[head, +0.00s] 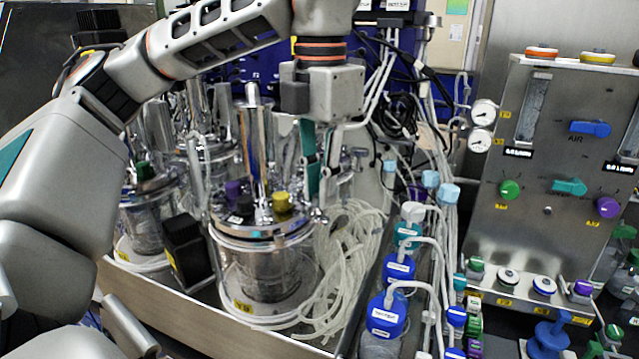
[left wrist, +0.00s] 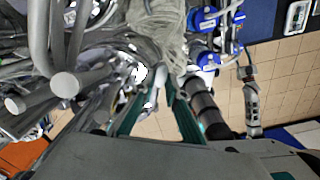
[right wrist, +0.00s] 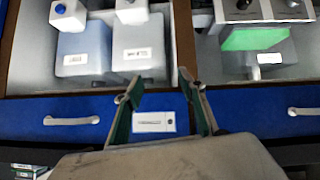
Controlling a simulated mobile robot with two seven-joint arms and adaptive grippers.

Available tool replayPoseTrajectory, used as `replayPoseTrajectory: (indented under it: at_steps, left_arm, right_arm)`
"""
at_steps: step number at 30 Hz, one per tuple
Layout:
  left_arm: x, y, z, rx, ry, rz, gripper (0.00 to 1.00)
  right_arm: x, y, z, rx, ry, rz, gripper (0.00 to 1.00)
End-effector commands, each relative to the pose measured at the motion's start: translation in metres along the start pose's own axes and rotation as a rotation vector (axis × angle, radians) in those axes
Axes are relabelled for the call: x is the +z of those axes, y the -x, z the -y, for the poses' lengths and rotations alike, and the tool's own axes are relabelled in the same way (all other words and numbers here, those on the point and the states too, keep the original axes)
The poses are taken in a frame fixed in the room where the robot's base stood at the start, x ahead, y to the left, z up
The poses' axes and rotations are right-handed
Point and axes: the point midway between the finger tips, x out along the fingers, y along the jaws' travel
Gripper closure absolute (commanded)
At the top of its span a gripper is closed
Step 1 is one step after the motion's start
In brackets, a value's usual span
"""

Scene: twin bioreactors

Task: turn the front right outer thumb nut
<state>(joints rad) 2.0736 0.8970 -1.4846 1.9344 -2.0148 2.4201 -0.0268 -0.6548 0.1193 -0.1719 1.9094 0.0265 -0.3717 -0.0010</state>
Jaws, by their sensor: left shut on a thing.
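The front bioreactor is a clear glass vessel (head: 268,272) with a shiny metal lid carrying purple, black and yellow caps. My left gripper (head: 319,192) points down at the lid's right edge, beside the yellow cap (head: 281,203). Its green-padded fingers are shut on a small part there, which I take to be the thumb nut; the fingers mostly hide it. In the left wrist view, the left fingertips (left wrist: 158,92) close around a small bright metal piece. My right gripper (right wrist: 160,92) is open and empty in the right wrist view, away from the vessels.
Coiled clear tubing (head: 350,250) lies right of the vessel. Blue-capped bottles (head: 388,314) stand in a row farther right, before a steel panel (head: 530,215) with valves. A black box (head: 187,250) stands left of the vessel. Blue drawer fronts (right wrist: 60,108) lie below my right gripper.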

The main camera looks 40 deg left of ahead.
Motion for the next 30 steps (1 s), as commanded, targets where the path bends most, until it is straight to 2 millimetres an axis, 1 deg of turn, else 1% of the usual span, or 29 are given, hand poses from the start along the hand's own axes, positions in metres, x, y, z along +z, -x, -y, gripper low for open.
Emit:
replayPoseTrajectory:
  at_steps: [9,15,21,30]
  left_arm:
    - [0.0001,-0.0006,0.0022,0.0,0.295,-0.001,1.0]
    - [0.0004,-0.0007,0.0031,0.0,0.452,-0.002,1.0]
    - [0.0007,-0.0008,0.0038,0.0,0.566,-0.003,1.0]
    - [0.0009,-0.0008,0.0042,0.001,0.648,-0.003,1.0]
  right_arm:
    - [0.0002,-0.0002,-0.0005,0.001,0.0,0.0,0.6]
    - [0.0004,-0.0007,-0.0003,0.001,0.0,-0.001,0.6]
    - [-0.0004,-0.001,0.0007,-0.001,-0.001,-0.003,0.6]
    - [-0.0019,-0.0012,0.0031,-0.005,-0.001,-0.007,0.6]
